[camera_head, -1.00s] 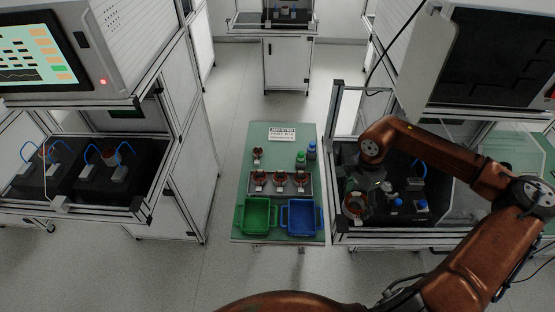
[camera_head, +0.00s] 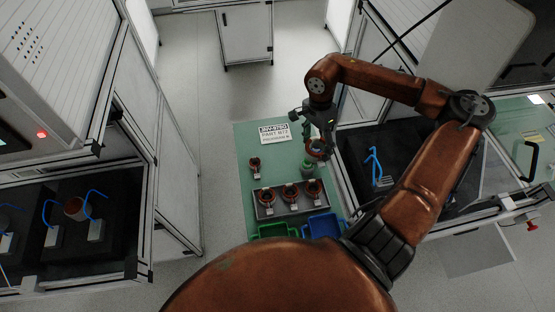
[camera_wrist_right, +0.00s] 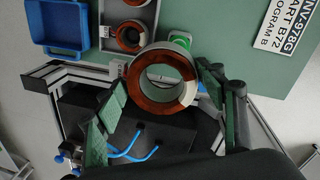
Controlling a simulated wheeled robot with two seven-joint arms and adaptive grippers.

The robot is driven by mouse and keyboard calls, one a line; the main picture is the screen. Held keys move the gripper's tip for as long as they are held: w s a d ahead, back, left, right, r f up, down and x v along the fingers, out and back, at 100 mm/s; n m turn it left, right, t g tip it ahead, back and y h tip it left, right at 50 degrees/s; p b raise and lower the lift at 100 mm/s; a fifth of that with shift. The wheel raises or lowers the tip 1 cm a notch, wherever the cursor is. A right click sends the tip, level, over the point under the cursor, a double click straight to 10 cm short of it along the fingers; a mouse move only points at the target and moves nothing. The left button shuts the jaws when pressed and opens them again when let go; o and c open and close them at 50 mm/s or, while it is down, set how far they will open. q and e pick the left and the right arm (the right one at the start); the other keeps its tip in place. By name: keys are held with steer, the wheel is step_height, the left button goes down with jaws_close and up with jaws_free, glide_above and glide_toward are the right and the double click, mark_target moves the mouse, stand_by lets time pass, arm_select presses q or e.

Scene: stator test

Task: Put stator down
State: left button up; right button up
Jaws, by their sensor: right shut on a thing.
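My right gripper (camera_head: 318,128) is shut on a copper-coloured ring-shaped stator (camera_head: 314,152), holding it over the right edge of the green table (camera_head: 249,205). In the right wrist view the stator (camera_wrist_right: 138,92) sits between the two fingers of the gripper (camera_wrist_right: 162,85), its opening facing the camera. It appears above the table edge, partly over the black test bench. Another stator (camera_head: 254,164) stands on the table near its left side. A grey tray (camera_head: 286,212) holds several stators. My left gripper is not in view.
A sign (camera_head: 274,133) lies at the table's far end. A green bin (camera_head: 272,231) and a blue bin (camera_head: 324,226) are at the near end. The black test bench (camera_head: 362,150) with blue cables is right.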

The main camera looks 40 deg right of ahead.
steer(key=shift+w+a+f, duration=0.15)
steer(key=shift+w+a, duration=0.15)
steer(key=shift+w, duration=0.15)
steer(key=w+a+f, duration=0.1)
steer(key=w+f, duration=0.2)
steer(key=w, duration=0.1)
steer(key=w+a+f, duration=0.2)
steer(key=w+f, duration=0.1)
steer(key=w+a+f, duration=0.1)
steer(key=w+f, duration=0.2)
steer(key=w, duration=0.1)
steer(key=shift+w+a+f, duration=0.1)
steer(key=shift+w+a, duration=0.2)
step_height(320, 180, down, 3)
steer(key=shift+r+p, duration=0.1)
steer(key=shift+p, duration=0.2)
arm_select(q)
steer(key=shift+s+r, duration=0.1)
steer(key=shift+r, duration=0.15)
arm_select(e)
steer(key=shift+f, duration=0.25)
steer(key=o, duration=2.1)
